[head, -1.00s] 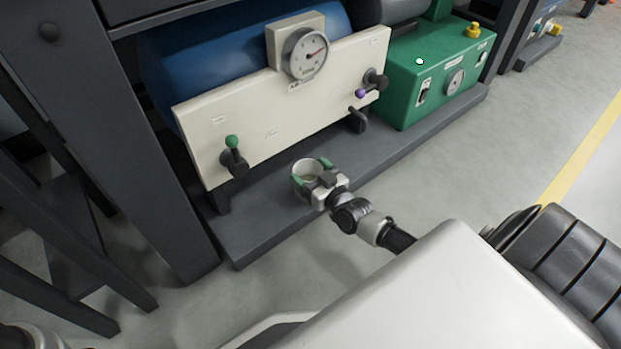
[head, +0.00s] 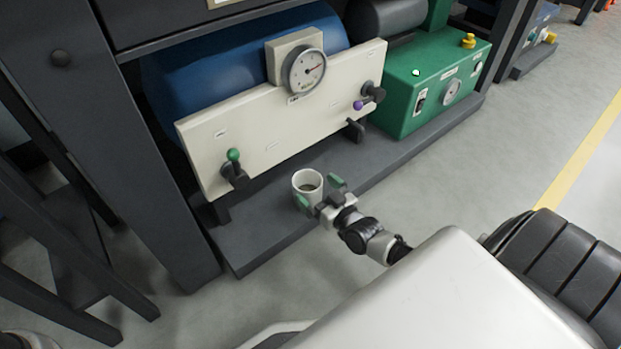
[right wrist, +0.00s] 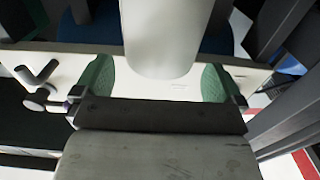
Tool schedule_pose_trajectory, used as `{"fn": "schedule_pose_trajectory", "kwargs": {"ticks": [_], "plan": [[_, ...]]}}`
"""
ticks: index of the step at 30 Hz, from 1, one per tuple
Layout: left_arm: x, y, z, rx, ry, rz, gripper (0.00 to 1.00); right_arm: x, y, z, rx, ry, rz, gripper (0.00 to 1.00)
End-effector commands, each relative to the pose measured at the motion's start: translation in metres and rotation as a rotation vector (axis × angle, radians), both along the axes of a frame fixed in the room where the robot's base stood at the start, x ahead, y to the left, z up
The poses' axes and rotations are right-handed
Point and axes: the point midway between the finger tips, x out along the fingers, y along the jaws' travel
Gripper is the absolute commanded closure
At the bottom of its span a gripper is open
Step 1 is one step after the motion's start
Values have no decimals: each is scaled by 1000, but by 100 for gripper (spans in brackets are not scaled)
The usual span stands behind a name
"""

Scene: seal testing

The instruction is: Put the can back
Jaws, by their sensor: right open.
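The can (head: 307,183) is white, open at the top and upright on the dark grey base shelf, below the cream panel. My right gripper (head: 321,192) is open just in front of the can, with its green fingertips apart. In the right wrist view the can (right wrist: 166,40) stands ahead, with the two green fingers (right wrist: 157,80) on either side of its lower part in the picture and a gap to each. My left gripper is not in view.
The cream panel (head: 290,125) carries a gauge (head: 305,69), a green-knobbed valve (head: 233,163) and a purple-knobbed valve (head: 366,98). A green machine box (head: 425,90) stands to the right. The grey shelf (head: 265,232) is otherwise clear near the can.

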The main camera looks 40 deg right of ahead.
Motion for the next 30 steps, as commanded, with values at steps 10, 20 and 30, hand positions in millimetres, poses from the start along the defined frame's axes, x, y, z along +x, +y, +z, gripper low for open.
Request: {"fn": "schedule_pose_trajectory", "kwargs": {"ticks": [10,20,30], "plan": [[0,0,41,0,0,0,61,-69,-5,3,1,3,0,0],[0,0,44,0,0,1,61,-84,-6,0,1,0,1,0],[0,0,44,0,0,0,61,-84,-6,0,1,0,0,0]]}}
